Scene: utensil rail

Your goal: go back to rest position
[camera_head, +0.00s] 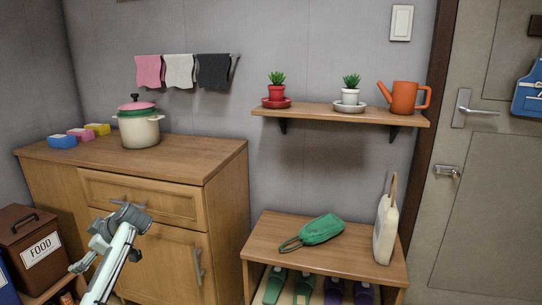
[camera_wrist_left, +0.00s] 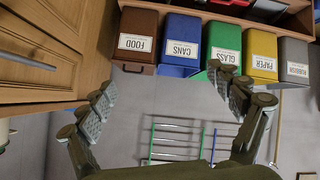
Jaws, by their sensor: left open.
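My left gripper (camera_wrist_left: 166,92) is open and empty in the left wrist view. Its two fingers stand wide apart over grey floor, facing a row of labelled bins. In the head view my left arm (camera_head: 112,248) rises from the lower left, in front of the wooden cabinet (camera_head: 202,161). The exact pose of its fingers is hard to make out there. My right gripper is not in view.
The FOOD bin (camera_wrist_left: 136,42), CANS bin (camera_wrist_left: 180,44), GLASS bin (camera_wrist_left: 222,45) and others stand ahead. A wire rack (camera_wrist_left: 175,129) is below them. A low shoe bench (camera_head: 345,255) holds a green bag (camera_head: 322,229) and a cream bag (camera_head: 385,235). A pot (camera_head: 139,130) stands on the cabinet.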

